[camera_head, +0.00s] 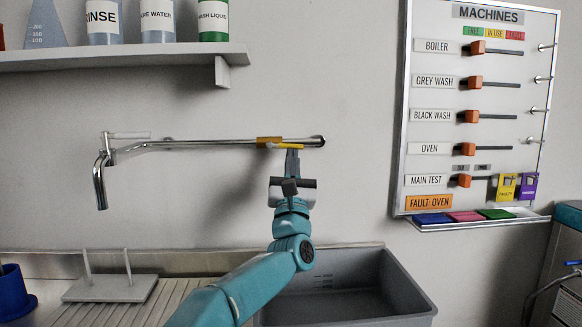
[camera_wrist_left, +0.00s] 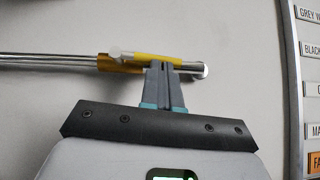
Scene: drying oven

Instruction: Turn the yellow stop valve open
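The yellow stop valve (camera_head: 268,141) sits on the chrome wall pipe near its right end. Its yellow lever (camera_head: 287,146) lies nearly along the pipe. In the left wrist view the lever (camera_wrist_left: 148,56) runs across just beyond my fingertips, with the darker yellow valve body (camera_wrist_left: 112,64) to the left. My left gripper (camera_head: 292,153) is raised just below the lever. Its fingers (camera_wrist_left: 165,67) look closed together, with nothing visible between them. The tips are at or very near the lever's lower edge; I cannot tell whether they touch. My right gripper is out of view.
The chrome spout (camera_head: 100,180) hangs at the pipe's left end. A grey sink basin (camera_head: 385,280) lies below, with a grey pegged stand (camera_head: 110,289) to its left. A bottle shelf (camera_head: 120,56) is above. The machines board (camera_head: 400,130) is at right.

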